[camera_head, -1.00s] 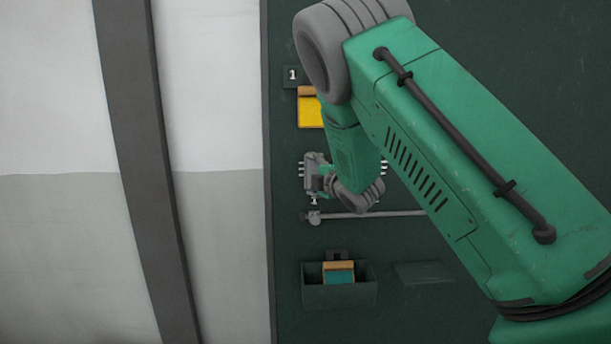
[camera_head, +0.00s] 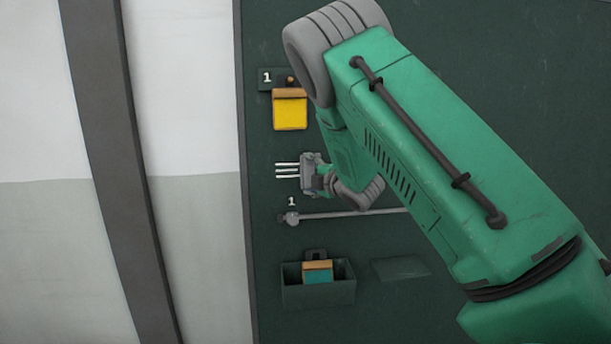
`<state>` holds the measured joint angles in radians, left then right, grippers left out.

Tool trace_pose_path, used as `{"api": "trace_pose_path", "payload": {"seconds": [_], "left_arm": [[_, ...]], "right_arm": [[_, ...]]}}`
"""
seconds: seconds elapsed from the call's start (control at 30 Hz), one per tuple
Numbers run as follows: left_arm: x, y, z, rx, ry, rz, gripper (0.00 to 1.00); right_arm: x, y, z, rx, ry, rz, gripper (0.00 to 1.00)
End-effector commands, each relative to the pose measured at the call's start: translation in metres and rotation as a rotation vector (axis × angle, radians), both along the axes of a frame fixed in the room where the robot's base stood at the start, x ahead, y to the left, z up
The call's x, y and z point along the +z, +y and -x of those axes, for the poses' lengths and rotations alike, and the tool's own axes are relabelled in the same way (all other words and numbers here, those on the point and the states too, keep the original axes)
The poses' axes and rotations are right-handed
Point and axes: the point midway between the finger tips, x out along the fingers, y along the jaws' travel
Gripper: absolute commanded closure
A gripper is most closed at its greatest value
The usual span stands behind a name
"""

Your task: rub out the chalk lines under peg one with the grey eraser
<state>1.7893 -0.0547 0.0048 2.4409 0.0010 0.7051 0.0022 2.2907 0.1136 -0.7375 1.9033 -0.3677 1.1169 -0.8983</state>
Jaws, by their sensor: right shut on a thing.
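Several short white chalk lines (camera_head: 287,171) show on the dark green board below the yellow piece at the upper label "1". My right gripper (camera_head: 320,182) is just right of their visible part, shut on a small grey block, which looks like the grey eraser (camera_head: 307,173). The block is at the right end of the visible lines; I cannot tell whether it touches the board. My gripper and arm hide whatever lies behind them. My left gripper is not in view.
A yellow piece with an orange top (camera_head: 290,112) hangs by the label "1" (camera_head: 267,77). A grey rod (camera_head: 345,214) runs below my gripper. A dark box (camera_head: 318,293) lower down holds an orange-and-teal block (camera_head: 318,274). A pale wall (camera_head: 195,90) is left.

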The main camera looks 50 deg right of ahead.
Motion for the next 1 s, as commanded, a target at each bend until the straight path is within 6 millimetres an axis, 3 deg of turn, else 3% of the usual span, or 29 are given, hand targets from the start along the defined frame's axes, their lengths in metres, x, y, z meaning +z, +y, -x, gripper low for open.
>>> {"api": "trace_pose_path", "payload": {"seconds": [1.0], "left_arm": [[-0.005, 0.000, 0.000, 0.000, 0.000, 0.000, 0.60]], "right_arm": [[0.002, 0.053, -0.040, 0.002, -0.004, 0.002, 0.54]]}}
